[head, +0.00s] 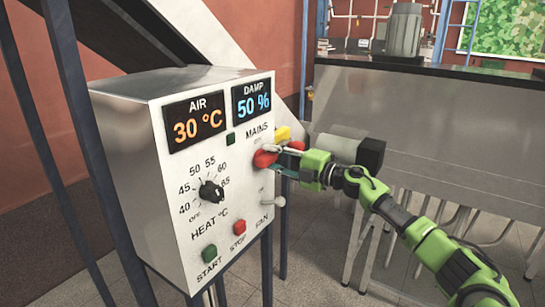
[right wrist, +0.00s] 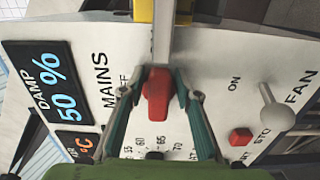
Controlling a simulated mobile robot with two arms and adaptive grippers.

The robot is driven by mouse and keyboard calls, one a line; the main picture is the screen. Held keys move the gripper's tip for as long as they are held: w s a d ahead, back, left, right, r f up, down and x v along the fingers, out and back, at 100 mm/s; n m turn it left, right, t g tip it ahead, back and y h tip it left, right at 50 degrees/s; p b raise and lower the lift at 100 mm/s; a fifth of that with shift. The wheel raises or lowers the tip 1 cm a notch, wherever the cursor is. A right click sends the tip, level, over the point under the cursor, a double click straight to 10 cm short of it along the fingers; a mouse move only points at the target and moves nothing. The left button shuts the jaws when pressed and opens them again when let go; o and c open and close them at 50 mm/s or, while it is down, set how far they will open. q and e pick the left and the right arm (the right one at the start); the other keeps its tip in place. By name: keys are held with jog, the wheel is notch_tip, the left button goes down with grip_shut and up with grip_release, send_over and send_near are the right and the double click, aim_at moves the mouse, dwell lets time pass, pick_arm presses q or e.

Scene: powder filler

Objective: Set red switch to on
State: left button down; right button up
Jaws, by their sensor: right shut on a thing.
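The red switch (head: 264,159) is a red handle under the word MAINS on the front of a grey metal control box (head: 125,150). In the right wrist view the red switch (right wrist: 157,95) lies between my two fingers, with OFF on the left and ON on the right. My right gripper (head: 277,159) reaches in from the right and is shut on the red switch; its fingers (right wrist: 158,84) hide part of the lettering. Which label the handle points to I cannot tell. My left gripper is out of view.
The FAN lever (head: 279,201) is below the switch. The STOP button (head: 239,227), START button (head: 209,252) and black HEAT dial (head: 211,191) are on the same panel. A yellow part (head: 282,133) sits beside the switch. A metal bench (head: 440,125) stands behind.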

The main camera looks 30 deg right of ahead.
jog(key=shift+a+f, duration=0.25)
jog(key=shift+f, duration=0.15)
jog(key=o, duration=0.7)
jog(key=shift+o, duration=0.4)
jog(key=shift+r, duration=0.1)
jog(key=shift+d+r, duration=0.1)
jog(key=shift+r, duration=0.1)
jog(key=shift+s, duration=0.15)
jog(key=v, duration=1.1)
jog(key=shift+s+d, duration=0.2)
jog(key=shift+s, duration=0.1)
